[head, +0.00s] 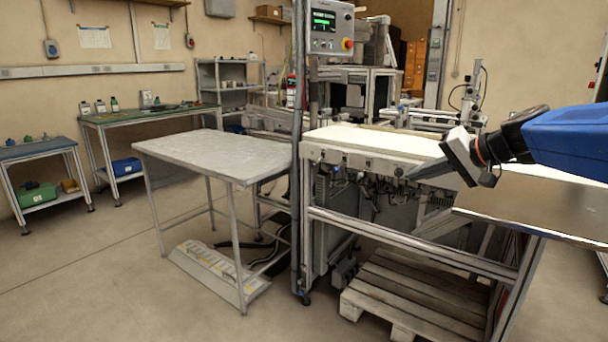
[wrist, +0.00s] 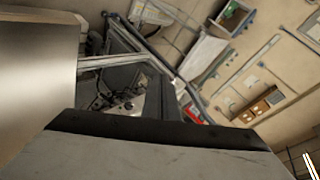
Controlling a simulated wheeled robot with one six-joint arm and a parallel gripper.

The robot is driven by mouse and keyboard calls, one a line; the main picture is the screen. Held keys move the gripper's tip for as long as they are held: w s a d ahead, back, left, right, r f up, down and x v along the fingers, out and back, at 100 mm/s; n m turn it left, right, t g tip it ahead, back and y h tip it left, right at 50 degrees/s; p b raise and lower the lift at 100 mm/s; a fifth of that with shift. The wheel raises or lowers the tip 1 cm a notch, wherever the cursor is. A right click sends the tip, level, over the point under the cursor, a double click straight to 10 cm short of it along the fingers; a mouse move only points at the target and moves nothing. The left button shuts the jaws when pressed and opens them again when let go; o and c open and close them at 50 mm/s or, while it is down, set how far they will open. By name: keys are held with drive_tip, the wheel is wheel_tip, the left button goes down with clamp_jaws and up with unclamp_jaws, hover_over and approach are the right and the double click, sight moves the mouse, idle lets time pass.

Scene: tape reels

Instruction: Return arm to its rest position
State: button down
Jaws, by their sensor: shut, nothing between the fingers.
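My gripper (head: 412,173) is at the right in the head view, at the end of my blue arm. It points left and slightly down in front of the white-topped machine table (head: 372,143), and its narrow dark fingers look shut and empty. The steel-topped table (head: 540,213) lies below my arm at the lower right. I see no tape reel in either view.
A control panel (head: 331,28) stands on a grey post (head: 297,150). A bare grey table (head: 205,152) stands left of it. A wooden pallet (head: 420,300) lies under the machine. The floor (head: 90,275) at the front left is clear.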

drive_tip(key=s+a+f+n+g+h, duration=0.1)
drive_tip(key=s+a+f, duration=0.1)
drive_tip(key=s+f, duration=0.45)
drive_tip(key=s+a+f+n+g+h, duration=0.15)
drive_tip(key=s+f, duration=0.25)
drive_tip(key=s, duration=0.5)
drive_tip(key=s+d+f+n+h, duration=0.1)
drive_tip(key=s+d+f+h, duration=0.1)
drive_tip(key=s+f, duration=0.4)
drive_tip(key=s+d+f+n+g+h, duration=0.1)
drive_tip(key=s+f+h, duration=0.1)
drive_tip(key=s+f, duration=0.4)
drive_tip(key=s, duration=0.3)
drive_tip(key=shift+s+d+h, duration=0.3)
drive_tip(key=shift+d+h, duration=0.05)
drive_tip(key=shift+d, duration=0.05)
